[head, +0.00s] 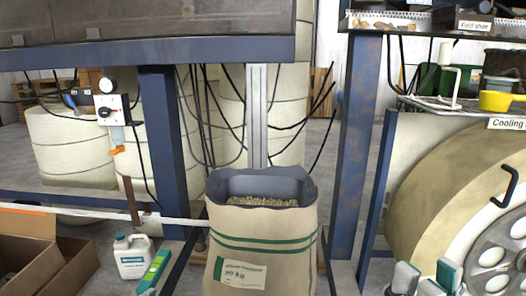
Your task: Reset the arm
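My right gripper (428,276) shows at the bottom right edge, in front of the large round machine. Its fingertips, with grey and teal parts, stand apart, and I see nothing held between them. The rest of that gripper is cut off by the frame's lower edge. My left gripper is not in view.
An open paper sack (262,262) of pellets stands in the middle. A white jug (133,256), a green box (153,272) and a cardboard box (42,252) are at lower left. The cream round machine (432,185) fills the right. Blue frame posts (355,150) stand between.

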